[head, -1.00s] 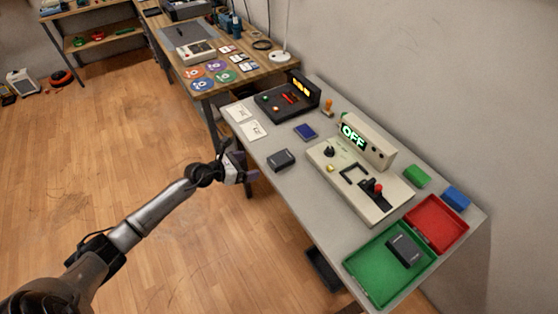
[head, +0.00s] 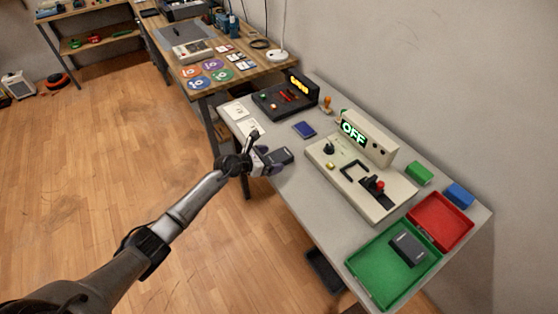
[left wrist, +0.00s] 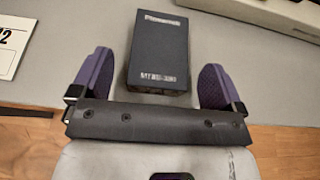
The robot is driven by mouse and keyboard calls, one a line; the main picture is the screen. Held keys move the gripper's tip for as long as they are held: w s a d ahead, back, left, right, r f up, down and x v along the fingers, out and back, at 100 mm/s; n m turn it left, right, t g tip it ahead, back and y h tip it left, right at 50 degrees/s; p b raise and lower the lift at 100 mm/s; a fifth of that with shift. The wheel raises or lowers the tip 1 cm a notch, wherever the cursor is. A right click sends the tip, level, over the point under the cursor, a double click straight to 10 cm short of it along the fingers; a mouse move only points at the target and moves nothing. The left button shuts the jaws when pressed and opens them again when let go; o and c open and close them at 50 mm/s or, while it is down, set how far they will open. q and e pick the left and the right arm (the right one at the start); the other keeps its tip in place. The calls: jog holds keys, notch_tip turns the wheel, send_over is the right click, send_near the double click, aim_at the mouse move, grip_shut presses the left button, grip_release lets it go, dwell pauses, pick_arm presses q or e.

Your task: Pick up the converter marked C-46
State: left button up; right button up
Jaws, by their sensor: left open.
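A dark box-shaped converter (head: 280,156) lies on the grey table near its left edge. It also shows in the left wrist view (left wrist: 158,50), with pale print on its top that I cannot read for certain. My left gripper (head: 264,159) is open at the converter's near end. In the left wrist view, one purple-padded finger is on each side of the converter, with gaps on both sides. A second dark box (head: 408,248) lies in the green tray (head: 366,280); its marking is too small to read. I cannot tell which one is C-46. My right gripper is not in view.
A console with an "OFF" display (head: 353,132) and a red tray (head: 440,222) stand to the right. A blue flat item (head: 305,129), white cards (head: 236,110) and a black panel (head: 285,98) lie farther back. A wall bounds the table's right side.

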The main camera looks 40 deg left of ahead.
aim_at(275, 158)
pick_arm(q)
jog(key=shift+b+x, duration=0.4)
jog(key=shift+x, duration=1.1)
jog(key=shift+c, duration=0.2)
jog(key=shift+r, duration=0.1)
jog(key=c, duration=1.1)
